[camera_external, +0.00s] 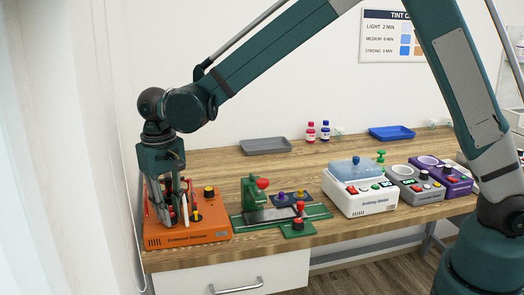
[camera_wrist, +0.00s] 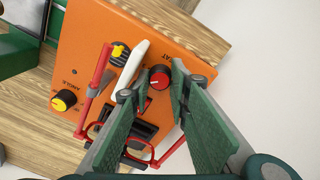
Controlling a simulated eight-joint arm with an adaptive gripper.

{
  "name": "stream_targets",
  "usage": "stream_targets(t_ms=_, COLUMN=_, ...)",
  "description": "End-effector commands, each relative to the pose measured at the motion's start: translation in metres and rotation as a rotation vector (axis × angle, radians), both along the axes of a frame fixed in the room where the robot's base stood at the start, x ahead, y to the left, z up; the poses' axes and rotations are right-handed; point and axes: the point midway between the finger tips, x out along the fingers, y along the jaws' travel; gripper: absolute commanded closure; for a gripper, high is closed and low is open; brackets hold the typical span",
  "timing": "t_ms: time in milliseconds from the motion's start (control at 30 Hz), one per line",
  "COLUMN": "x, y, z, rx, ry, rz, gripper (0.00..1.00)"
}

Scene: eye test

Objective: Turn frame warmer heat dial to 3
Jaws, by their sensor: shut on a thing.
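The orange frame warmer (camera_external: 205,232) stands at the table's left end; its orange top (camera_wrist: 95,35) fills much of the wrist view. The heat dial (camera_wrist: 159,77), a black knob with a red cap, sits beside partly hidden lettering ending in "AT". My gripper (camera_wrist: 160,82) is shut on this dial, one fingertip on each side. In the external view my gripper (camera_external: 170,218) points down over the warmer and hides the dial. The dial's setting cannot be read.
Red glasses (camera_wrist: 97,80) lie across the warmer close to my fingers, with a white bar (camera_wrist: 133,64) beside them. A yellow-capped dial (camera_wrist: 120,53) and the angle dial (camera_wrist: 63,100) are nearby. A green device (camera_external: 257,212) stands to the right.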

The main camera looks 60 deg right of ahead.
Motion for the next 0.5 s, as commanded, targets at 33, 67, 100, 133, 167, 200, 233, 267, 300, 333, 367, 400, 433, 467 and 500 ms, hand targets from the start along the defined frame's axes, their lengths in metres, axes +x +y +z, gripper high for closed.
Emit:
stream_targets(t_ms=33, x=0.0004, y=0.0001, z=-0.0004, rx=0.001, ry=-0.001, rz=-0.044, gripper=0.93)
stream_targets(t_ms=67, x=0.0004, y=0.0001, z=-0.0003, rx=0.001, ry=-0.001, rz=-0.072, gripper=0.93)
stream_targets(t_ms=100, x=0.0004, y=0.0001, z=-0.0003, rx=0.001, ry=-0.001, rz=-0.110, gripper=0.93)
stream_targets(t_ms=133, x=0.0005, y=0.0000, z=-0.0003, rx=0.001, ry=-0.001, rz=-0.139, gripper=0.93)
stream_targets(t_ms=167, x=0.0005, y=0.0000, z=-0.0003, rx=0.001, ry=-0.001, rz=-0.167, gripper=0.93)
stream_targets(t_ms=200, x=0.0005, y=0.0000, z=-0.0003, rx=0.001, ry=-0.001, rz=-0.205, gripper=0.93)
stream_targets(t_ms=233, x=0.0005, y=-0.0001, z=-0.0003, rx=0.001, ry=-0.001, rz=-0.233, gripper=0.93)
stream_targets(t_ms=267, x=0.0005, y=0.0000, z=-0.0003, rx=0.001, ry=-0.001, rz=-0.262, gripper=0.93)
stream_targets(t_ms=300, x=0.0005, y=-0.0001, z=-0.0003, rx=0.001, ry=0.000, rz=-0.299, gripper=0.93)
stream_targets(t_ms=333, x=0.0005, y=-0.0001, z=-0.0003, rx=0.001, ry=0.000, rz=-0.327, gripper=0.93)
stream_targets(t_ms=367, x=0.0005, y=-0.0001, z=-0.0003, rx=0.001, ry=0.000, rz=-0.355, gripper=0.93)
stream_targets(t_ms=400, x=0.0005, y=-0.0001, z=-0.0003, rx=0.001, ry=-0.001, rz=-0.390, gripper=0.93)
stream_targets(t_ms=433, x=0.0005, y=-0.0001, z=-0.0003, rx=0.001, ry=0.000, rz=-0.416, gripper=0.93)
stream_targets(t_ms=467, x=0.0005, y=-0.0001, z=-0.0003, rx=0.001, ry=0.000, rz=-0.440, gripper=0.93)
stream_targets(t_ms=500, x=0.0005, y=-0.0001, z=-0.0002, rx=0.001, ry=0.000, rz=-0.471, gripper=0.93)
